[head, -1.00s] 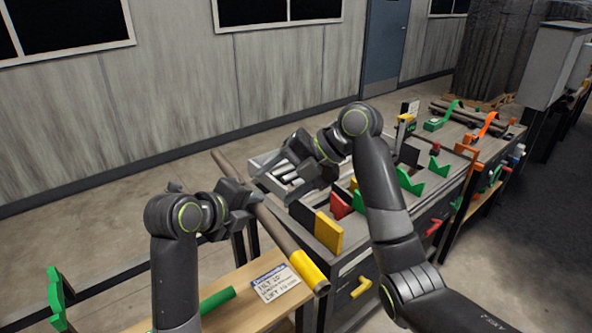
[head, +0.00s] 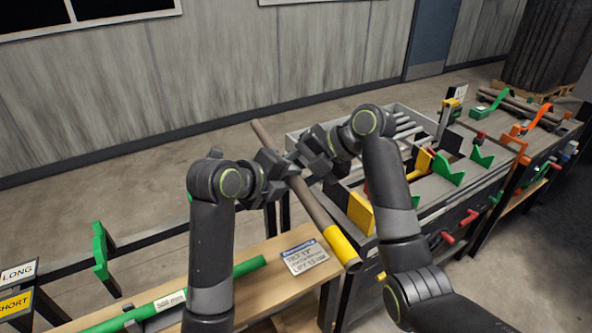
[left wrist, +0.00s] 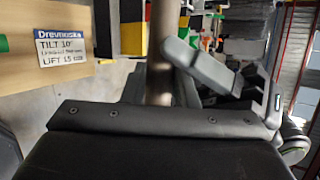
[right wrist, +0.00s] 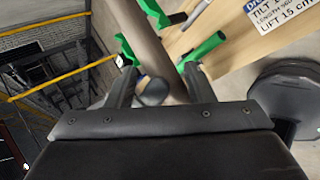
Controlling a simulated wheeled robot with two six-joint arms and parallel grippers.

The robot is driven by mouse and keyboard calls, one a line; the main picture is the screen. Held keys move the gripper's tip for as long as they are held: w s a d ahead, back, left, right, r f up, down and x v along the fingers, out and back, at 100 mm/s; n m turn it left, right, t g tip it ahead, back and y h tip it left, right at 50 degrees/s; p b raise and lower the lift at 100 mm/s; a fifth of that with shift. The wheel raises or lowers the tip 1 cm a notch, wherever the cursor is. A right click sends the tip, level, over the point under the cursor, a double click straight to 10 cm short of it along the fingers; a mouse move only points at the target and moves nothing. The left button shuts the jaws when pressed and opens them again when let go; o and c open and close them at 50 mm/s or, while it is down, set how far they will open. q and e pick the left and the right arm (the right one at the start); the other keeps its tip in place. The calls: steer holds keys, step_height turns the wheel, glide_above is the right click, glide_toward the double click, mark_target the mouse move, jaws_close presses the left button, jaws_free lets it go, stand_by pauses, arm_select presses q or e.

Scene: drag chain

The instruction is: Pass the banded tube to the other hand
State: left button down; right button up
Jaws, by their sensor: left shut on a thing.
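The banded tube (head: 318,212) is a long brown-grey tube with a yellow band near its near end. My left gripper (head: 283,168) is shut on it around its upper middle and holds it tilted above the bench. The tube also shows in the left wrist view (left wrist: 160,55), running up from the left jaws. My right gripper (head: 308,162) is close to the left one, at the tube's right side. In the right wrist view its fingers (right wrist: 158,88) stand apart, with the tube (right wrist: 147,40) showing between them. Whether they touch the tube cannot be told.
A wooden bench (head: 255,275) carries a green tube (head: 200,285) and a printed sign (head: 304,256). A green bracket (head: 101,250) stands at the left. LONG and SHORT labels (head: 17,285) are at the left edge. A grey workbench with coloured blocks and a yellow plate (head: 361,212) lies behind the right arm.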

steer(key=shift+a+r, duration=0.15)
steer(key=shift+r, duration=0.05)
steer(key=c, duration=0.6)
steer(key=o, duration=1.2)
steer(key=shift+c, duration=0.2)
steer(key=v, duration=1.2)
